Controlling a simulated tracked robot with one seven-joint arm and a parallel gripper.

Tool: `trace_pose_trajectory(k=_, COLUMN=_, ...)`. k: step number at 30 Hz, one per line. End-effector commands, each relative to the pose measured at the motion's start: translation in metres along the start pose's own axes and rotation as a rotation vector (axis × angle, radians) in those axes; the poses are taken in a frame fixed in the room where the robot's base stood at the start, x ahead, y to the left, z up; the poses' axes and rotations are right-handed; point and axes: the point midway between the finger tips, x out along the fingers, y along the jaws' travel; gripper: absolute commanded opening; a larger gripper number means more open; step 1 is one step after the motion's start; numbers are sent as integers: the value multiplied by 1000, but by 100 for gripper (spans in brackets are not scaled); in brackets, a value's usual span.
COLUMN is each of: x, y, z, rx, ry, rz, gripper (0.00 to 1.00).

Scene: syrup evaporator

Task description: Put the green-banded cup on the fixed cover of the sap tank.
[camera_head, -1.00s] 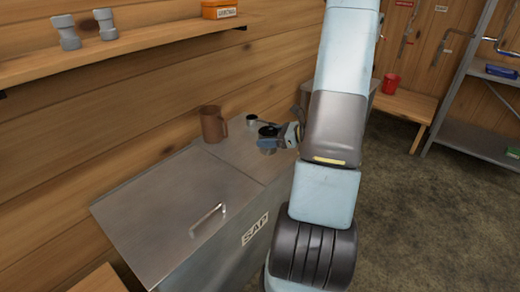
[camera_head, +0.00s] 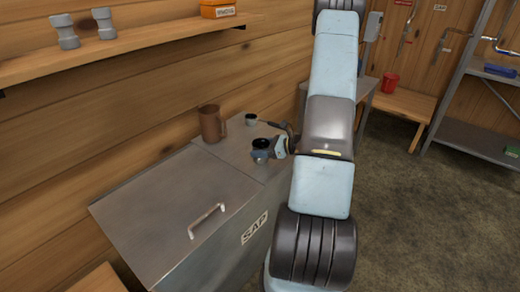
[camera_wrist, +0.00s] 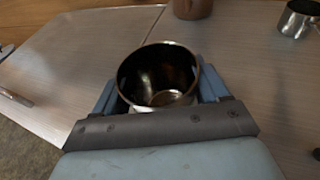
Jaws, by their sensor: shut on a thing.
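My gripper (camera_head: 270,151) is shut on a metal cup (camera_head: 261,144), with a finger on either side. In the wrist view the cup (camera_wrist: 158,75) is upright, with its dark, empty-looking inside facing the camera; no green band shows on the visible part. The sap tank (camera_head: 255,232) has a lid with a handle (camera_head: 165,212) in front and the fixed cover (camera_head: 228,150) behind. The cup is over or on the fixed cover, near its right side. I cannot tell whether its base touches.
A brown mug (camera_head: 210,124) stands at the back left of the fixed cover. A small metal vessel (camera_head: 251,119) stands right of it, behind the held cup. Bare cover lies between mug and cup. A wooden shelf (camera_head: 130,44) runs along the wall above.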

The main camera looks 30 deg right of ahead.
Motion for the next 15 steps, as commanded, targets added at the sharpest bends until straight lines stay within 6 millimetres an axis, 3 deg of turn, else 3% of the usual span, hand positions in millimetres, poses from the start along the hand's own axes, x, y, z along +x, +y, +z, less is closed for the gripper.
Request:
trace_pose_trajectory(k=11, x=1, y=0, z=-4, rx=0, ry=0, rz=-1, gripper=43)
trace_pose_trajectory(k=12, x=1, y=0, z=-4, rx=0, ry=0, rz=-1, gripper=78)
trace_pose_trajectory(k=15, x=1, y=0, z=-3, rx=0, ry=0, rz=-1, gripper=87)
